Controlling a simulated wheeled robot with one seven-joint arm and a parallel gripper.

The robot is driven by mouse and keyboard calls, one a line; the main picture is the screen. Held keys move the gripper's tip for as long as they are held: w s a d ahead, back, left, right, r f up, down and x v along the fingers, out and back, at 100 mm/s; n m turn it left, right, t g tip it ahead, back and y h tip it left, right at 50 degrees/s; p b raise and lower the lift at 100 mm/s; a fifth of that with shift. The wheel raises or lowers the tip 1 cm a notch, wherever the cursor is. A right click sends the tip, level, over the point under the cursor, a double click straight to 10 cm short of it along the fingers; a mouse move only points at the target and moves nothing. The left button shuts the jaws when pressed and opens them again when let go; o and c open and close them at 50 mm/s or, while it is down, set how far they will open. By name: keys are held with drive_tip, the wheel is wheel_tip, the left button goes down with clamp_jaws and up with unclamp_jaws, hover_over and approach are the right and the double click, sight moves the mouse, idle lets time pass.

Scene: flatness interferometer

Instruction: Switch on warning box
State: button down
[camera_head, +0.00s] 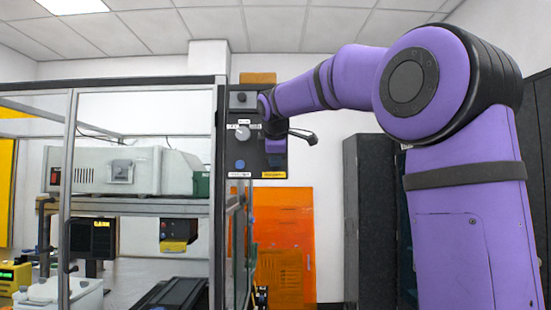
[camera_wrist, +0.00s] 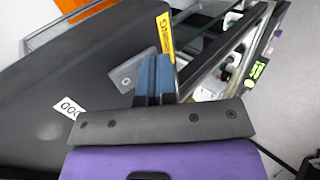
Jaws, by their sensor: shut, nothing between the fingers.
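A dark control box (camera_head: 258,160) hangs on the corner post of the framed enclosure in the head view. It has a grey knob (camera_head: 242,132), a blue round button (camera_head: 240,164) and small labels. I cannot read any label naming it the warning box. My arm reaches it from the right, and my gripper is mostly hidden at its right side. In the wrist view, my gripper (camera_wrist: 155,72) has its blue-grey fingers together and empty. The fingertips are over a dark panel (camera_wrist: 70,85), close to a grey rectangular plate (camera_wrist: 133,70) and a yellow label (camera_wrist: 165,37). Contact cannot be told.
The glass-sided enclosure (camera_head: 222,92) holds a pale instrument (camera_head: 105,170) on a shelf. A small black and yellow box (camera_head: 178,232) hangs below the shelf. An orange panel (camera_head: 284,240) and a dark cabinet (camera_head: 368,220) stand behind.

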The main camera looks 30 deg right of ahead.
drive_tip(key=shift+w+d, duration=0.15)
idle(0.3)
drive_tip(key=shift+r, duration=0.8)
